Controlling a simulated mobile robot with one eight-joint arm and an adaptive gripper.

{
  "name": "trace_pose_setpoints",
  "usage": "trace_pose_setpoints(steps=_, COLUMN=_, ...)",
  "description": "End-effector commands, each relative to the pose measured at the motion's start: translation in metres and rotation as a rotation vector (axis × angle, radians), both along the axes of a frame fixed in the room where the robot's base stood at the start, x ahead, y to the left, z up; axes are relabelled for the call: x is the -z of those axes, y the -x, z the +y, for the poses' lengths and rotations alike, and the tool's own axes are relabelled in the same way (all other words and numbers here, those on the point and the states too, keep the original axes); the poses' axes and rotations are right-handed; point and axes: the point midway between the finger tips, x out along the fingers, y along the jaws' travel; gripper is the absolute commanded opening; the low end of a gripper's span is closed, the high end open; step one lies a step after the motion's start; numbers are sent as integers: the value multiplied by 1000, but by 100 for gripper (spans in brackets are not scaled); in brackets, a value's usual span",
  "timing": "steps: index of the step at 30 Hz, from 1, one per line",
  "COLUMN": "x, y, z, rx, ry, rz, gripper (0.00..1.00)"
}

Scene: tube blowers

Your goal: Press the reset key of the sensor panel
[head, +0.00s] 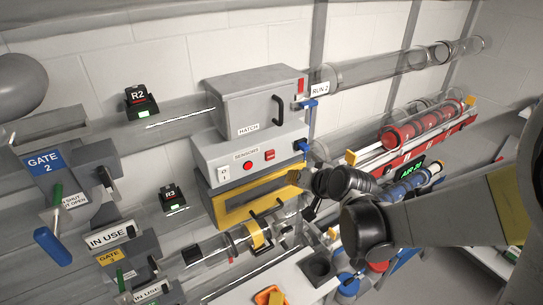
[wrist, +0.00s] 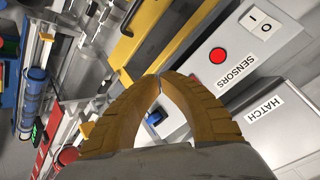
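The sensor panel (head: 205,158) is a light grey box labelled SENSORS, below the hatch box. Its front carries a white switch (head: 224,174), a round red part (head: 248,166) and a squarer red part (head: 270,155); I read no reset label.
The hatch box (head: 255,105) with a dark handle sits above the panel. A blue lever (head: 301,146) sticks out at the panel's right end. A yellow-framed box (head: 235,200) lies below. Clear tubes and a red rack (head: 425,130) are to the right.

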Motion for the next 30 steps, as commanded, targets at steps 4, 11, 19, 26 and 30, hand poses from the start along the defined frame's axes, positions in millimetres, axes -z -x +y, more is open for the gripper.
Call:
trace_pose_setpoints(steps=4, x=-1, y=-16, z=11, rx=-2, ry=1, rz=-1, gripper=0)
trace_pose_setpoints(steps=11, x=-1, y=-43, z=29, rx=-1, ry=1, rz=0, gripper=0)
trace_pose_setpoints(steps=19, x=0, y=-62, z=42, rx=-1, ry=1, rz=0, gripper=0)
trace_pose_setpoints(steps=26, x=0, y=-65, z=44, rx=-1, ry=1, rz=0, gripper=0)
trace_pose_setpoints(steps=30, x=0, y=-65, z=44, rx=-1, ry=1, rz=0, gripper=0)
